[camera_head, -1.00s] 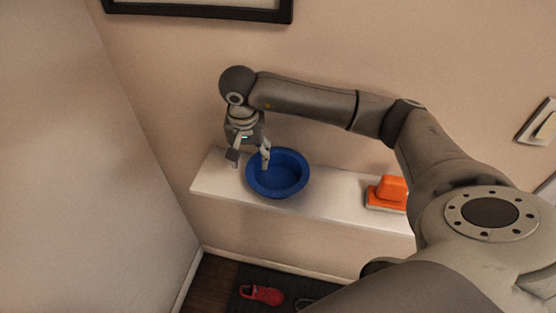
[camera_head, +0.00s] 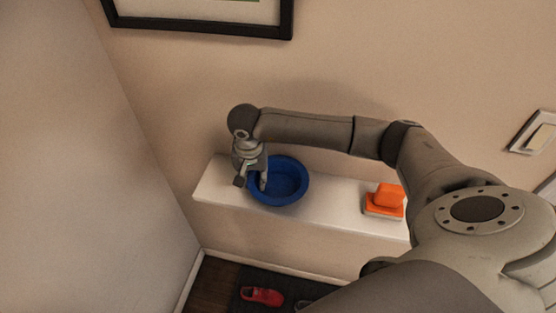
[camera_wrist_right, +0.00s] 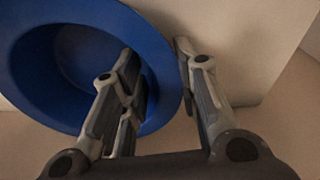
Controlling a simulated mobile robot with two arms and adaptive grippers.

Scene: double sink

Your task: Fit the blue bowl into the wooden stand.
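The blue bowl (camera_head: 287,181) sits upright on a white ledge (camera_head: 340,213) against the wall. It also fills the upper left of the right wrist view (camera_wrist_right: 40,75). My right gripper (camera_head: 252,181) points down at the bowl's left rim, one finger inside the bowl and the other outside. In the right wrist view my right gripper (camera_wrist_right: 155,58) has its fingers apart, with the rim between them. It looks open, not clamped on the rim. The wooden stand is not in view. My left gripper is not in view.
An orange block-like item (camera_head: 385,198) is on the ledge to the right of the bowl. A framed picture (camera_head: 200,22) hangs above, and a switch plate (camera_head: 535,133) is at the right. A red shoe (camera_head: 262,296) lies on the floor below. The ledge between bowl and orange item is clear.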

